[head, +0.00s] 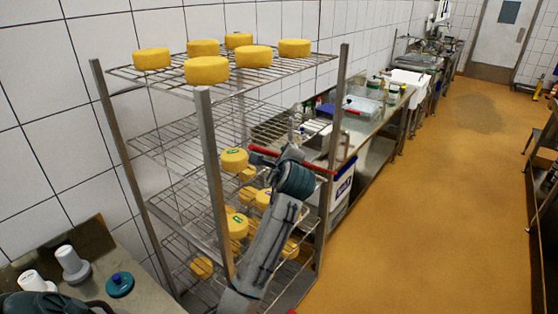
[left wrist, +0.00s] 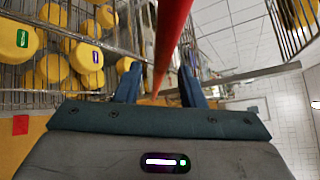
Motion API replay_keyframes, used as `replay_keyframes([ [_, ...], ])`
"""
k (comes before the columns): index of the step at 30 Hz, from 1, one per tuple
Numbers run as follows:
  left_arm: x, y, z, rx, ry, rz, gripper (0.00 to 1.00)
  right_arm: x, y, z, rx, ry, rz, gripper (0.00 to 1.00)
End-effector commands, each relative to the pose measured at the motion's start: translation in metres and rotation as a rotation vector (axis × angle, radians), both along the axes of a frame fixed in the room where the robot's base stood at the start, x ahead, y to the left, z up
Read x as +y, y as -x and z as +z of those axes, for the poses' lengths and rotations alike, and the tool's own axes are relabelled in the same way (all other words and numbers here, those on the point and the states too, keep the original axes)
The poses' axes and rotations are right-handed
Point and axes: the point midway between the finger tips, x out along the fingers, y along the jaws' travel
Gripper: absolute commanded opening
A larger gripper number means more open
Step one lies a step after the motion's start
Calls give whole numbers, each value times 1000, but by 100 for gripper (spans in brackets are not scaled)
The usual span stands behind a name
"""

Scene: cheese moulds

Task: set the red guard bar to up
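The red guard bar (head: 264,151) runs nearly level across the open side of the wire rack (head: 210,190), at middle height. Its right end is near the rack's right post, and its middle is hidden behind my left gripper (head: 290,156). In the left wrist view, the red bar (left wrist: 169,40) passes between the two fingers of my left gripper (left wrist: 161,88). The fingers stand apart, with a gap visible beside the bar. Whether either finger touches it is not clear. My right gripper is not in view.
Yellow cheeses (head: 206,70) stand on the rack's top shelf, and several more (head: 234,160) sit on shelves behind the bar. A steel counter (head: 368,130) with containers stands beyond the rack. A bench (head: 130,285) is at lower left. The orange floor (head: 440,210) to the right is clear.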

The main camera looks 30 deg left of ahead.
Motion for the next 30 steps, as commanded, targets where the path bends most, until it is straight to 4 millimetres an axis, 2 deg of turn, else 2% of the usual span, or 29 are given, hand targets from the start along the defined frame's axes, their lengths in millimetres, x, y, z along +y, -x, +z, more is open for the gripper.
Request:
replay_keyframes([
  [1, -9, 8, -1, -5, 5, -2, 36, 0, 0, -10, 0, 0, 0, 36],
  [3, -18, 19, 3, -6, 6, -3, 36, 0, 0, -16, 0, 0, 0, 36],
  [9, -39, 42, 15, -4, 4, -1, 36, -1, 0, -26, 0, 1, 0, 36],
  [15, -46, 52, 21, 1, 0, 1, 36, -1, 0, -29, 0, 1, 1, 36],
  [23, -47, 52, 21, 1, 0, 1, 36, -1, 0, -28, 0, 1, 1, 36],
  [28, -49, 45, 13, -22, -20, -43, 3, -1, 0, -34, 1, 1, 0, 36],
  [30, -54, 37, 3, -56, -46, -107, 0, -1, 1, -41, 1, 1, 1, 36],
])
